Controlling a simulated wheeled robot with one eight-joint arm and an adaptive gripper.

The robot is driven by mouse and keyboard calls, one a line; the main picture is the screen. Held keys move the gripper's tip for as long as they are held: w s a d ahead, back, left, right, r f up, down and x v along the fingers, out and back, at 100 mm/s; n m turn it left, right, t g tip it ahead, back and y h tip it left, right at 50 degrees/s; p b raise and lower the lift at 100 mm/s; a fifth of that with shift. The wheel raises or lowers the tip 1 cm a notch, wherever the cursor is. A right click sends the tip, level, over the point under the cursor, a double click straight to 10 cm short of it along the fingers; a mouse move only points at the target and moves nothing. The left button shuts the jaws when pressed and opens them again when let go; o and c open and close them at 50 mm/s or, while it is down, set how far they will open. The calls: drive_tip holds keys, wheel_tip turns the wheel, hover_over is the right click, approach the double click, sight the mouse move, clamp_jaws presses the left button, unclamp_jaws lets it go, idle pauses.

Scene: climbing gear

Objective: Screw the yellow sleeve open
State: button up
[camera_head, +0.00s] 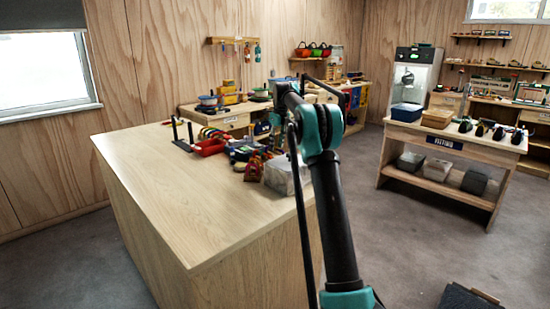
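I cannot make out a yellow sleeve for certain. Small climbing gear lies in a cluster at the far right part of the wooden counter (190,215). In it are a red tray (208,147), a red and yellow item (253,169) and dark and coloured pieces too small to name. My arm rises from the bottom of the picture and bends back over this cluster, hiding part of it. The far end of my arm is small and overlaps its own links and the gear, so I cannot tell my gripper's fingers apart or what they touch.
A clear grey box (282,176) stands at the counter's right side. Two dark upright posts (182,133) stand at its back. The counter's front and left are bare. A fitting bench (450,146) with shoes and boxes stands at the right. Grey floor lies between.

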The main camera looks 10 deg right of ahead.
drive_tip(key=shift+w+d, duration=0.15)
drive_tip(key=shift+d, duration=0.05)
drive_tip(key=shift+f, duration=1.4)
drive_tip(key=shift+s+a, duration=0.45)
drive_tip(key=shift+a, duration=0.2)
drive_tip(key=shift+r, duration=0.1)
